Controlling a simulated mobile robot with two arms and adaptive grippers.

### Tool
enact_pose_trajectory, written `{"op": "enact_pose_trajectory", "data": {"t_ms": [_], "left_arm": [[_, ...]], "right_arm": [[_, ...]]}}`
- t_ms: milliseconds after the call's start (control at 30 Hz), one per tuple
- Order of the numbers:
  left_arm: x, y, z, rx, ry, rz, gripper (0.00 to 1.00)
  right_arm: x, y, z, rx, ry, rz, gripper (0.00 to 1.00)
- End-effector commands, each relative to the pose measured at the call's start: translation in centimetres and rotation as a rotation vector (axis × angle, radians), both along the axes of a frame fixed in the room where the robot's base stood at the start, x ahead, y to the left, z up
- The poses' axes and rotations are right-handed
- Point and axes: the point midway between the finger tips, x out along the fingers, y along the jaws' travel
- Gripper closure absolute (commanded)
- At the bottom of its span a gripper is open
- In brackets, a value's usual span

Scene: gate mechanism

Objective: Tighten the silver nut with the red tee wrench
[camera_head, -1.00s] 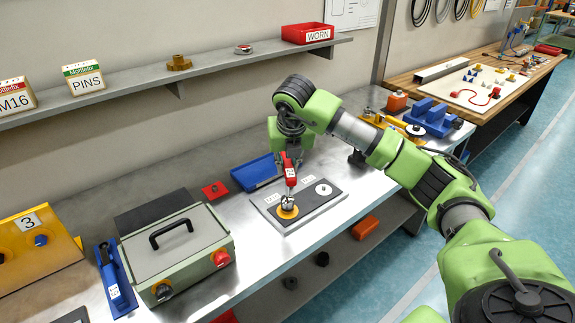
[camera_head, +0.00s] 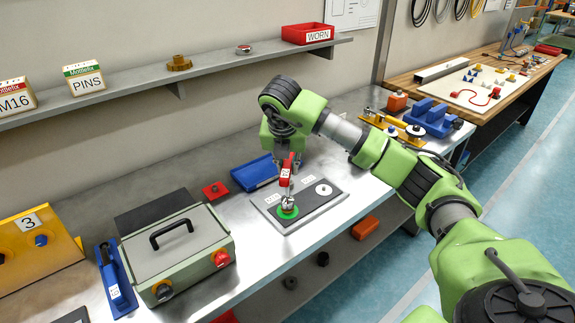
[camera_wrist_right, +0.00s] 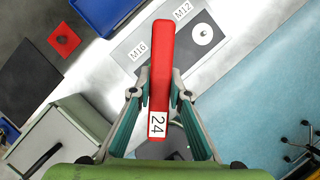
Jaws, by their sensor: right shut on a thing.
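The red tee wrench (camera_head: 285,174) stands upright over the silver nut (camera_head: 287,203) on the dark plate (camera_head: 306,203). A green ring (camera_head: 289,213) shows around the nut's base. My right gripper (camera_head: 289,161) is shut on the wrench's red handle. In the right wrist view the handle (camera_wrist_right: 161,60), marked 24, lies between the fingers of my right gripper (camera_wrist_right: 160,92). The wrench's lower end and the nut are hidden there. My left gripper is not in view.
A white disc with a stud (camera_head: 323,189) sits on the same plate. A blue tray (camera_head: 254,173) and a small red block (camera_head: 215,190) lie behind. A grey-green box (camera_head: 178,250) with a black handle stands to the left.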

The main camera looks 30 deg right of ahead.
Motion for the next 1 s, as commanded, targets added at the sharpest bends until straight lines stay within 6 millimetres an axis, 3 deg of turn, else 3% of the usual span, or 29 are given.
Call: {"op": "enact_pose_trajectory", "data": {"t_ms": [567,1000], "left_arm": [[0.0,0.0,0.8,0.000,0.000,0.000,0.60],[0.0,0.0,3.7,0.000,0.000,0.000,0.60]], "right_arm": [[0.0,0.0,1.6,0.000,-0.003,0.003,1.00],[0.1,0.0,6.3,0.000,-0.003,0.004,1.00]]}}
